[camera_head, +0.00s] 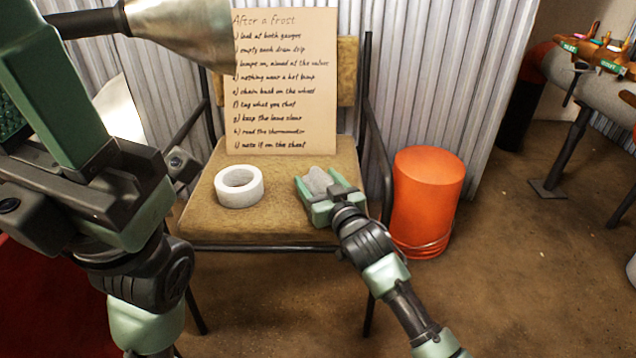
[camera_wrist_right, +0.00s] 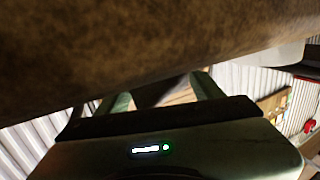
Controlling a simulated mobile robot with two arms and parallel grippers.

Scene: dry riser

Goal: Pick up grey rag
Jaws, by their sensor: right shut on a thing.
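The grey rag (camera_head: 318,180) is a small grey lump on the right part of the tan chair seat (camera_head: 275,220). My right gripper (camera_head: 325,186) is shut on it, with a green finger on each side, low over the seat. In the right wrist view, a dark, partly lit shape (camera_wrist_right: 165,92) lies between the fingers, too dim to make out well. My left gripper (camera_head: 50,90) is large and close at the left; its fingertips run out of frame, and its hold is unclear.
A white tape roll (camera_head: 239,187) lies on the seat, left of the rag. A handwritten sign (camera_head: 280,80) leans on the backrest. A metal lamp-like cone (camera_head: 185,30) hangs by my left gripper. An orange bucket (camera_head: 428,195) stands right of the chair.

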